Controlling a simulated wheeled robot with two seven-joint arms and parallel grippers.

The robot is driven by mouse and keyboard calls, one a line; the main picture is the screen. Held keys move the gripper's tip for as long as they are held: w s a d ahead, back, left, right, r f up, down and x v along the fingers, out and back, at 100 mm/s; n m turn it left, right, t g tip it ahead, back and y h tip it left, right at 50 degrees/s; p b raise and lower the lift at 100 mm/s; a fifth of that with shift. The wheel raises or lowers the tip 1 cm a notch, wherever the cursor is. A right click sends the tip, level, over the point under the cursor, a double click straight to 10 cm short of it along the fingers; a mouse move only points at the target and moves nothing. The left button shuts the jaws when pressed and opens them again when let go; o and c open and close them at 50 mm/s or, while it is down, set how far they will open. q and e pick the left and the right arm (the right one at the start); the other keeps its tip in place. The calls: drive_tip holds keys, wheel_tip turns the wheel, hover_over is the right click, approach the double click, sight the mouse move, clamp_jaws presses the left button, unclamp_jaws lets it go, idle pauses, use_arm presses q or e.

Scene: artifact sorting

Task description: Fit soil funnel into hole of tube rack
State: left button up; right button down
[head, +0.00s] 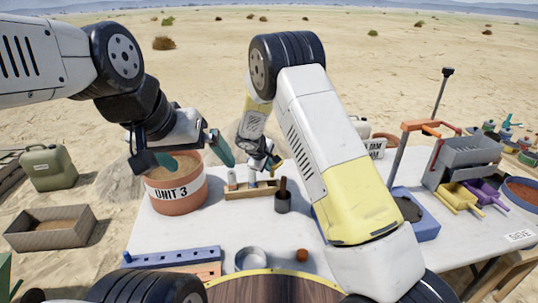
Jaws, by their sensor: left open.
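My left gripper (182,157) is open, its two teal fingers spread over the rim of the terracotta pot marked UNIT 3 (177,207). My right gripper (267,162) is above a small wooden rack (254,192) holding pale tubes; it is small and partly hidden by its own wrist, so I cannot tell whether it is open or holds anything. A blue strip with a row of holes (172,257) lies at the table's front left. I cannot tell which of these two is the tube rack. I cannot make out the soil funnel for certain; a metal ring-like vessel (251,258) stands near the front edge.
A dark cup with a brown-handled tool (283,203) stands right of the wooden rack. A small brown ball (302,255) lies in front. A blue tray (423,230) and a grey sieve station (463,160) stand right. The middle of the white table (232,228) is clear.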

drive_tip(key=shift+f, duration=1.2)
drive_tip(key=shift+f, duration=2.2)
idle(0.3)
drive_tip(key=c, duration=1.5)
unclamp_jaws()
drive_tip(key=shift+c, duration=0.2)
drive_tip(key=v, duration=0.7)
drive_tip(key=shift+s+r, duration=0.25)
drive_tip(key=shift+r, duration=0.05)
drive_tip(key=shift+a, duration=0.1)
